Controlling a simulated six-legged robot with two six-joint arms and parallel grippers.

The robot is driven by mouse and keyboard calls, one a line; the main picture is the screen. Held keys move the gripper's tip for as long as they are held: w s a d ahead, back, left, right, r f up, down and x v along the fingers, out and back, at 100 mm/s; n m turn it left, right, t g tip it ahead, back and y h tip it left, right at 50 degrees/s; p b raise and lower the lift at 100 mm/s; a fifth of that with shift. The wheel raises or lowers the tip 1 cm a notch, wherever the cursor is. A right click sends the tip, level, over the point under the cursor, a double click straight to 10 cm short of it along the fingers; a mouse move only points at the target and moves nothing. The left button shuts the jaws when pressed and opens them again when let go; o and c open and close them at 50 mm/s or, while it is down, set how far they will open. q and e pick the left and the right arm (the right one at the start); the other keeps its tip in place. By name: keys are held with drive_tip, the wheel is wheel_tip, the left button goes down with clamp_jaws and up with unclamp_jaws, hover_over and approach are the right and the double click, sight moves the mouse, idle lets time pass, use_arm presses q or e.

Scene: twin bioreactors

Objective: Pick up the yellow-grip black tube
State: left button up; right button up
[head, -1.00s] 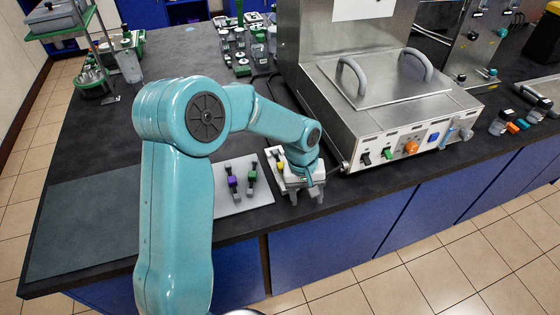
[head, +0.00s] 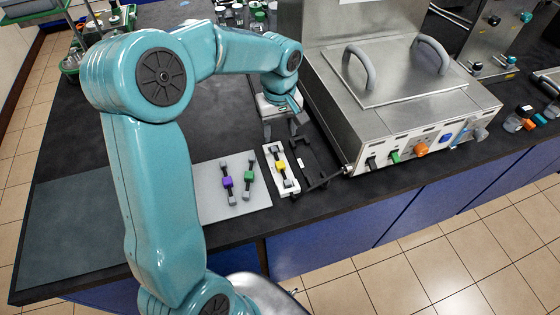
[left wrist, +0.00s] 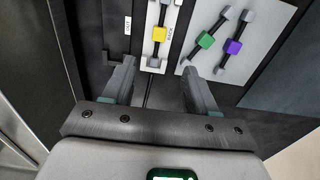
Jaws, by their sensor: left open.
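The yellow-grip black tube (head: 281,165) lies on a narrow white tray near the table's front edge. It has grey end pieces and also shows in the left wrist view (left wrist: 159,34). My left gripper (head: 283,128) is open and empty, on the far side of the tube and apart from it. In the left wrist view its two fingers (left wrist: 157,82) stand wide apart, with the tube beyond them at the top. My right gripper is not in view.
A grey mat (head: 234,204) beside the tray holds a purple-grip tube (head: 227,182) and a green-grip tube (head: 248,178). A black holder (head: 306,165) lies right of the tray, close to the steel bioreactor (head: 400,115). Dark bench is clear behind the mat.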

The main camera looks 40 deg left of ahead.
use_arm(q)
hover_over(280, 164)
wheel_tip(280, 164, down, 7)
drive_tip(key=shift+d+r, duration=0.1)
drive_tip(key=shift+s+f, duration=0.15)
drive_tip(key=shift+f, duration=0.15)
wheel_tip(280, 164, down, 5)
drive_tip(key=shift+r+p, duration=0.15)
drive_tip(key=shift+p, duration=0.9)
drive_tip(key=shift+f, duration=0.4)
drive_tip(key=shift+w, duration=0.2)
drive_tip(key=shift+c, duration=0.3)
drive_tip(key=c, duration=0.5)
clamp_jaws()
